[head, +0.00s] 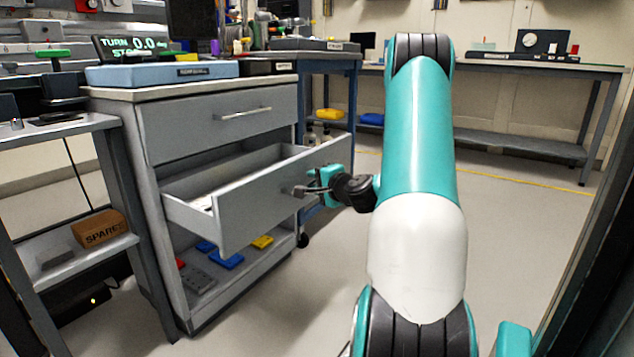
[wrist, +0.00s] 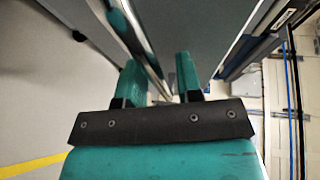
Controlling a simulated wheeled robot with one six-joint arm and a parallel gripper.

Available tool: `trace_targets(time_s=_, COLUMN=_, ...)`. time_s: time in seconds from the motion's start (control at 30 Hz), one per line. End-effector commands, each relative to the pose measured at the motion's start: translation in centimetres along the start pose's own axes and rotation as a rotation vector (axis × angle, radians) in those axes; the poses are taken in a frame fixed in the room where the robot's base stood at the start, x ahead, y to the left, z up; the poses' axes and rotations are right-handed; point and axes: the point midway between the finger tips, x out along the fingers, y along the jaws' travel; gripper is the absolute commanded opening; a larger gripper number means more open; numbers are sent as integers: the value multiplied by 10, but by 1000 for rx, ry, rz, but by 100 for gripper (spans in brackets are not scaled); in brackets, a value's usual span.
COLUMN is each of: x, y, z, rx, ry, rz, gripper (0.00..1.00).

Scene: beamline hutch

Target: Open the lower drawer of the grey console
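The grey console (head: 137,165) stands left of centre in the head view. Its lower drawer (head: 255,205) is pulled well out, with its inside partly showing. The drawer's handle (head: 297,191) is on its front, partly hidden by my gripper. My gripper (head: 318,184) is at the drawer front, beside the handle. In the wrist view my two teal fingers (wrist: 160,72) stand apart with a clear gap, and a bright metal strip runs through it close to the left finger. The fingers look open; contact with the handle is not clear. The upper drawer (head: 220,118) is shut.
Below the drawer is an open shelf (head: 205,300) with coloured pieces. A side bench with a SPARES box (head: 100,228) stands at left. The console top holds a blue-grey instrument (head: 160,73). A dark upright edge (head: 590,220) is at right. Floor behind my arm is clear.

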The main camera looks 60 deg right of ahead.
Motion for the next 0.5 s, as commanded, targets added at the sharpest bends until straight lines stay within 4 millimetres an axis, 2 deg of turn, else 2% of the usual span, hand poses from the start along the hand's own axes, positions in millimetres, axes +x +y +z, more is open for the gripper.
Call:
trace_targets(time_s=0.33, x=-3, y=0, z=0, rx=1, ry=1, rz=1, gripper=37)
trace_targets(time_s=0.5, x=-25, y=0, z=-2, rx=5, ry=4, rz=2, gripper=37)
